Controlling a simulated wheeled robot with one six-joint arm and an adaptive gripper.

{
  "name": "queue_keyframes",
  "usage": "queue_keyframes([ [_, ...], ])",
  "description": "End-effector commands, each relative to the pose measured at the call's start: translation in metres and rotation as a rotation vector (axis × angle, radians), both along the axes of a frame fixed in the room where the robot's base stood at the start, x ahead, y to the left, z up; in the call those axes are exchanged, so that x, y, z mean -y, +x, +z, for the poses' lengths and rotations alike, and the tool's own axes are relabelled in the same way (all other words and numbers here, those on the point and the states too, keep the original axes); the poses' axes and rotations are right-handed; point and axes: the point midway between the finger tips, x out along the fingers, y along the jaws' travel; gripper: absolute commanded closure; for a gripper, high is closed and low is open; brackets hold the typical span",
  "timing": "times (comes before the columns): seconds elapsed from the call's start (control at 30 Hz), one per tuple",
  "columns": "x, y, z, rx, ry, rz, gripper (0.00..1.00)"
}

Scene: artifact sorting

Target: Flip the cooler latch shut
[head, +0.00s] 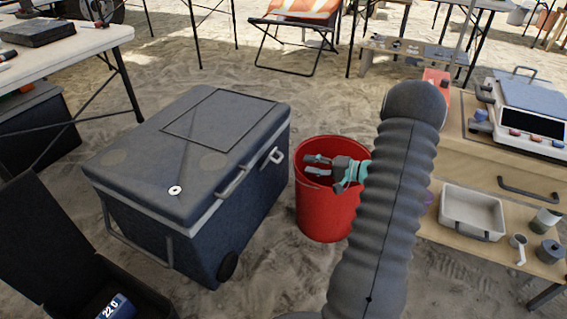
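The dark grey cooler (185,170) stands on the sand left of centre, its lid (150,165) down on the body. A light metal latch (274,157) shows on its right-hand side, near the lid's edge; it seems to stick out a little, but I cannot tell its exact position. My gripper (309,166), with teal and grey fingers, points left toward the cooler. It appears in front of the red bucket's opening, to the right of the latch and apart from it. Its fingers are spread with nothing visible between them. My arm hides part of the bucket.
The red bucket (322,213) stands just right of the cooler. A wooden bench (500,172) with a white tray (472,214) and a device is at right. An open dark case (60,245) lies front left. A white table (75,48) is back left.

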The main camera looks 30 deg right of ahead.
Motion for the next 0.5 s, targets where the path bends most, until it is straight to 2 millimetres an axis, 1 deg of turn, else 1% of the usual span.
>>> queue_keyframes([
  [0.03,0.007,0.0,-0.007,0.008,0.008,-0.019,0.63],
  [0.1,0.012,0.0,-0.011,0.018,0.012,-0.035,0.63],
  [0.23,0.014,0.003,-0.014,0.025,0.016,-0.048,0.63],
  [0.37,0.005,0.014,-0.015,0.025,0.016,-0.046,0.63],
  [0.5,-0.01,0.033,-0.018,0.024,0.015,-0.044,0.63],
])
